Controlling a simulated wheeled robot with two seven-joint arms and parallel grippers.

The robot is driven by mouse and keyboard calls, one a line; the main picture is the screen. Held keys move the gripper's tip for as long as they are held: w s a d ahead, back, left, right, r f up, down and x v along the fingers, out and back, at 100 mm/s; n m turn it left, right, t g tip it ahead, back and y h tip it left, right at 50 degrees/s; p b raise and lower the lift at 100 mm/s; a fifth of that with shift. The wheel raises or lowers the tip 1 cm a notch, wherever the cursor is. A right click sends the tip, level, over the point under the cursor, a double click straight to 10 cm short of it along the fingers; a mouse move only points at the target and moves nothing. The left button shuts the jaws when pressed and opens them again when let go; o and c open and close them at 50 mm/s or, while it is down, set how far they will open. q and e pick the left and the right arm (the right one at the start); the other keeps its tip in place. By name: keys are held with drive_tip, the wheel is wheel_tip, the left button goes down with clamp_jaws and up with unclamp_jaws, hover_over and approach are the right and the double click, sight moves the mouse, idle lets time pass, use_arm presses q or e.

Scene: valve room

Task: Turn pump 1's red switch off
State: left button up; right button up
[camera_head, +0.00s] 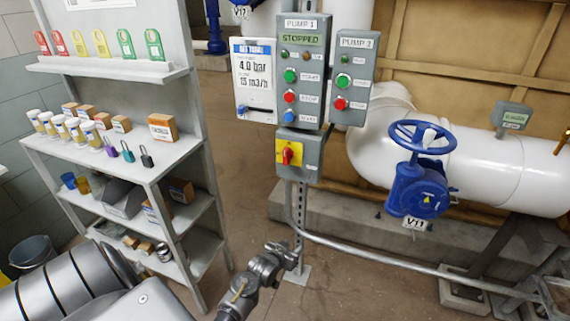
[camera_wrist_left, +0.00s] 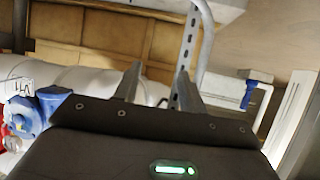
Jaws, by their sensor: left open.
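The pump 1 panel (camera_head: 303,70) is a grey box on a post, and its display reads STOPPED. Below it, a smaller grey box carries a yellow plate (camera_head: 283,146) with the red switch (camera_head: 288,153). The red handle looks roughly upright, but its exact angle is hard to tell. My left gripper (camera_head: 284,252) is below the switch box, near the lower post, and apart from the switch. In the left wrist view its two fingers (camera_wrist_left: 158,82) are spread with nothing between the tips. The switch is not visible there. My right gripper is not in view.
The pump 2 panel (camera_head: 351,78) stands close on the right, and a set-point sheet (camera_head: 254,80) on the left. A blue valve (camera_head: 420,180) sits on the white pipe. A curved conduit (camera_head: 390,256) runs low to the right. A loaded shelf (camera_head: 120,150) stands at left.

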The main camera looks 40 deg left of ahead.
use_arm(q)
drive_tip(key=w+a+r+n+t+y, duration=0.1)
drive_tip(key=w+a+r, duration=0.15)
drive_tip(key=r, duration=0.55)
drive_tip(key=w+a+r+t+y, duration=0.1)
drive_tip(key=a+r+t, duration=0.15)
drive_tip(key=r, duration=0.55)
drive_tip(key=n+t+y, duration=0.1)
drive_tip(key=y, duration=0.1)
approach(285, 157)
drive_tip(key=x, duration=0.8)
drive_tip(key=shift+w+a+p, duration=0.2)
drive_tip(key=shift+w+p, duration=0.1)
drive_tip(key=shift+p, duration=0.05)
drive_tip(key=shift+w+a, duration=0.15)
drive_tip(key=shift+w, duration=0.3)
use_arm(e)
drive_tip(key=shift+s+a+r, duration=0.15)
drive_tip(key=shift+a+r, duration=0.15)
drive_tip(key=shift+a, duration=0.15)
use_arm(q)
clamp_jaws()
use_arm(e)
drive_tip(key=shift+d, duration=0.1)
